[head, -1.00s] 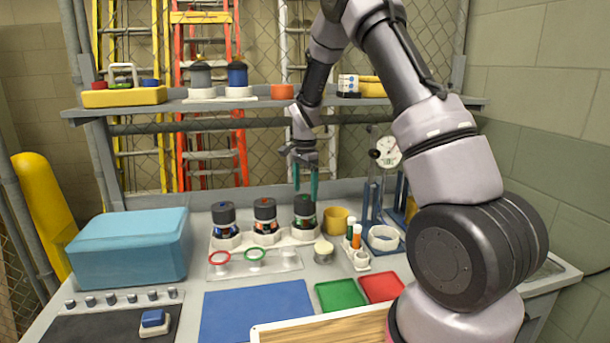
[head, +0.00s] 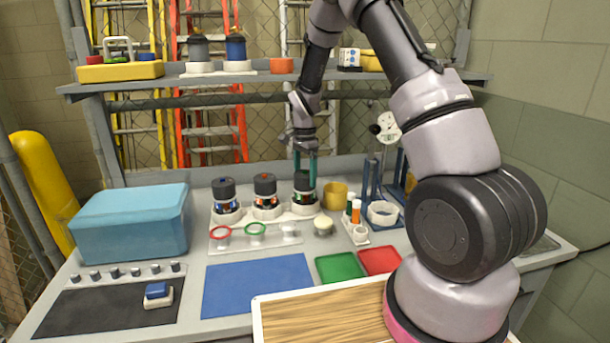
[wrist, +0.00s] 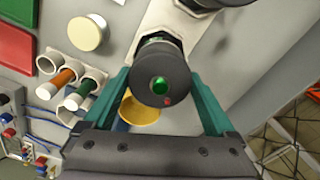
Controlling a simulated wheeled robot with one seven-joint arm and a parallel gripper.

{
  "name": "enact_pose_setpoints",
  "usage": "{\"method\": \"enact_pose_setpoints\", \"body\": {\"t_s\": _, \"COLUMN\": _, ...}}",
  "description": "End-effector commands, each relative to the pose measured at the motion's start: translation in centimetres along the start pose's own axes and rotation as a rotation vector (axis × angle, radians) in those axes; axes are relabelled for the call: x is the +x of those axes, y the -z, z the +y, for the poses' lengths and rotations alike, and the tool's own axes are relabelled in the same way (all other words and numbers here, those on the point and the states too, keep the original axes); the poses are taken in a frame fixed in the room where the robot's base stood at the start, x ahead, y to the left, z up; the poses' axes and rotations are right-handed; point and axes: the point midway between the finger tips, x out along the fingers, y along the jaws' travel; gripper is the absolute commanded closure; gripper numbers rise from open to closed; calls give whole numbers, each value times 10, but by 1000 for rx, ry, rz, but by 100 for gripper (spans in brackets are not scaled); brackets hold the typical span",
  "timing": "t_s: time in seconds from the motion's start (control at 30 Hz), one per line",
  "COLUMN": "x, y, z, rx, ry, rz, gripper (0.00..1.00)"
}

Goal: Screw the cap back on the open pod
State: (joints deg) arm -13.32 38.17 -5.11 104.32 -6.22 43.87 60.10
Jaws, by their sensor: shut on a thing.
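Three dark-topped pods stand in a white rack (head: 236,218) on the bench: a blue-marked pod (head: 225,194), an orange-marked pod (head: 265,190) and a green-marked pod (head: 304,190). My gripper (head: 305,172) points straight down over the green-marked pod, its teal fingers shut on the pod's dark round top. In the wrist view this dark cap (wrist: 160,75), with a green centre and a small red dot, sits between the fingertips of my gripper (wrist: 162,82). The pod's body is mostly hidden below it. I cannot tell whether the cap is threaded on.
A cream-topped cup (head: 323,224), a yellow cup (head: 335,192) and a tube holder (head: 356,230) stand close by on the right. A clear stand with red and green rings (head: 255,229) is in front. The blue mat (head: 258,285) is bare.

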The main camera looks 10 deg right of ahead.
Motion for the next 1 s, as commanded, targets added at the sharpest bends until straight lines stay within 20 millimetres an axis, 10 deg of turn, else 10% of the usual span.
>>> {"method": "enact_pose_setpoints", "body": {"t_s": 0.97, "x": 0, "y": 0, "z": -1, "rx": 830, "ry": 2, "rz": 0, "gripper": 58}}
{"method": "enact_pose_setpoints", "body": {"t_s": 1.0, "x": 0, "y": 0, "z": -1, "rx": 830, "ry": 2, "rz": 0, "gripper": 2}}
